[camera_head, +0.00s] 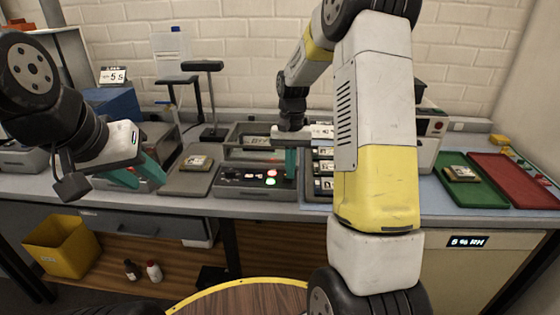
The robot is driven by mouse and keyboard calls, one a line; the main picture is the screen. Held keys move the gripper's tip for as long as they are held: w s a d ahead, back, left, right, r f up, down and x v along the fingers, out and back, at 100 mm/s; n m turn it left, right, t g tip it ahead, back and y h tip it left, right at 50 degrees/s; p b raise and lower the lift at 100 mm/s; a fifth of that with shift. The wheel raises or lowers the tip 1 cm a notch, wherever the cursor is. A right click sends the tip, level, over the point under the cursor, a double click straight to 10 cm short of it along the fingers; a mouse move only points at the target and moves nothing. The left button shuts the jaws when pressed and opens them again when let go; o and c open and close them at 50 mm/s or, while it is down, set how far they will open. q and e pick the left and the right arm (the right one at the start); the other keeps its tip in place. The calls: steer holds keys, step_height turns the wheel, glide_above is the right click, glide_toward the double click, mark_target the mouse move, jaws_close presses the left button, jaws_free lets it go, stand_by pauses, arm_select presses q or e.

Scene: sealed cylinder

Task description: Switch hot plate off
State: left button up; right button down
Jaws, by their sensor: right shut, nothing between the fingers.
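A grey unit (228,180) with a black front panel stands at the middle of the bench. My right gripper (291,178) points down at the right end of this panel, shut and empty. Whether its fingertips touch the panel is unclear. My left gripper (140,181) is at the left above the bench front, with its teal fingers apart and nothing between them.
A grey pad (178,184) with a small labelled item lies left of the unit. A green tray (482,194) and a red tray (515,180) lie at the right. My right arm hides part of the bench. A yellow bin (62,246) stands on the floor.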

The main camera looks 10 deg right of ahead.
steer(key=shift+f, duration=0.15)
steer(key=shift+w+d+r, duration=0.2)
steer(key=shift+w, duration=0.5)
step_height(320, 180, up, 14)
steer(key=w, duration=0.2)
steer(key=shift+d, duration=0.3)
steer(key=shift+a+f, duration=0.1)
steer(key=shift+s+a, duration=0.45)
steer(key=shift+a, duration=0.1)
